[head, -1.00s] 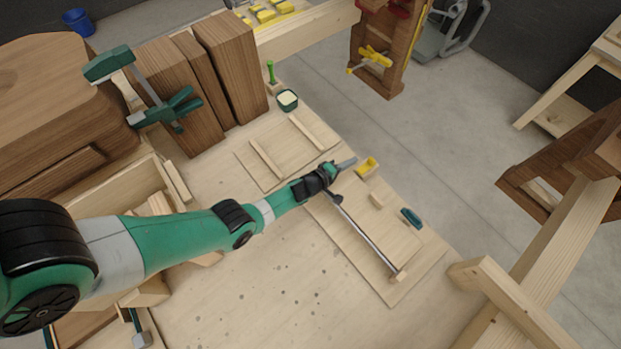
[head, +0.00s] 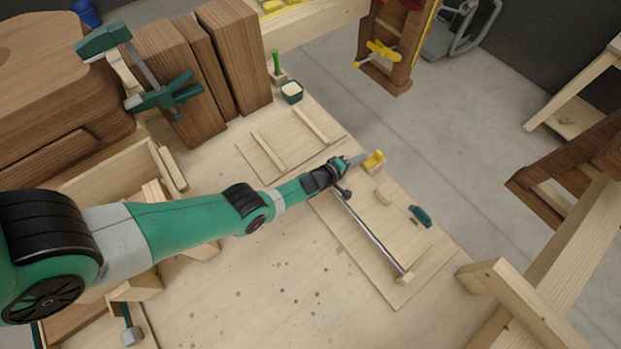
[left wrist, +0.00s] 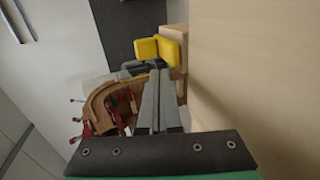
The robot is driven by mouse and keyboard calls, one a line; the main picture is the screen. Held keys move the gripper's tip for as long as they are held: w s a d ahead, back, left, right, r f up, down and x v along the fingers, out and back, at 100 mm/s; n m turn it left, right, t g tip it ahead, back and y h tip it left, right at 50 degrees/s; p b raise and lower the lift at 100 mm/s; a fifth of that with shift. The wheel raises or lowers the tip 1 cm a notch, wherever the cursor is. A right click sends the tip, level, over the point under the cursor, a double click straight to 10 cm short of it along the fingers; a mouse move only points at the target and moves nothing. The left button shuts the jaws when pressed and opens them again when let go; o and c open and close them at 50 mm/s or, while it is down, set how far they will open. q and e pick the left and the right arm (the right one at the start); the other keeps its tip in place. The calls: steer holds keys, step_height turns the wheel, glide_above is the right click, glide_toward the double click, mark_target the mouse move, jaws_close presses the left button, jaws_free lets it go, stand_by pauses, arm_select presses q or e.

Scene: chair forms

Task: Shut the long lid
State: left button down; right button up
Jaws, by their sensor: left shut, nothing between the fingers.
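A long flat wooden panel (head: 375,270) lies on the bench at the right, with a long metal rod (head: 370,235) along it and a small wood block at the rod's near end. It looks like the long lid, but I cannot tell for sure. In the left wrist view the shut fingers (left wrist: 156,75) point toward the yellow piece (left wrist: 157,48), with a pale wooden surface at the right. Contact cannot be told. My right gripper is not in view.
A second panel with two battens (head: 285,150) lies farther back. Dark wood blocks and a green clamp (head: 165,95) stand at left. The bench's front middle is clear.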

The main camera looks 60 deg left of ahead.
arm_select(q)
step_height(320, 180, up, 14)
steer(key=p, duration=1.3)
steer(key=shift+w, duration=0.15)
